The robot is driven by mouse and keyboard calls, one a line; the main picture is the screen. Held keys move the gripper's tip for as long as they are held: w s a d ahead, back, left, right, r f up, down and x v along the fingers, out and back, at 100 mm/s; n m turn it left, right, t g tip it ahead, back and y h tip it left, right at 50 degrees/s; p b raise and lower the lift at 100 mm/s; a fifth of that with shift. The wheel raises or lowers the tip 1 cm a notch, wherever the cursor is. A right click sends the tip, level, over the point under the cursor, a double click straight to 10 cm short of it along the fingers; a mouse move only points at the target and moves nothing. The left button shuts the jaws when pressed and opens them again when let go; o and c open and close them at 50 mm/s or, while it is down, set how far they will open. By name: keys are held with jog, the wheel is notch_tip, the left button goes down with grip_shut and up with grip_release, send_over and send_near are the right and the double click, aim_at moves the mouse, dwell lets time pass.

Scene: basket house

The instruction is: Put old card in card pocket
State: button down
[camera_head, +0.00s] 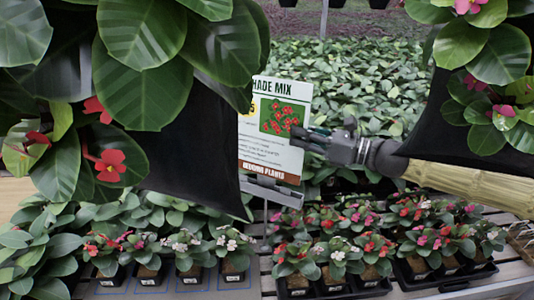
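The card (262,158) is a white sign reading "HADE MIX" and "BEDDING PLANTS", with a picture of red flowers. Its left edge is hidden behind a hanging black pot. The card pocket appears to be the grey holder (280,194) on a thin post, right at the card's lower edge. I cannot tell whether the card sits inside it or in front of it. My gripper (299,138) comes from the right, its dark fingers overlapping the card's right edge. Whether the fingers are closed on the card is not clear.
Hanging black pots with leafy plants fill the left (185,150) and upper right (455,120), close to my arm. Small potted flowers (365,255) stand on a slatted table below. Dense green foliage (340,75) spreads behind.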

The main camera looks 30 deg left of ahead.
jog(key=shift+s+d+r, duration=0.1)
jog(key=shift+s+r, duration=0.1)
jog(key=shift+s, duration=1.1)
jog(key=shift+s+d+r, duration=0.1)
jog(key=shift+s+r, duration=0.05)
jog(key=shift+s, duration=1.1)
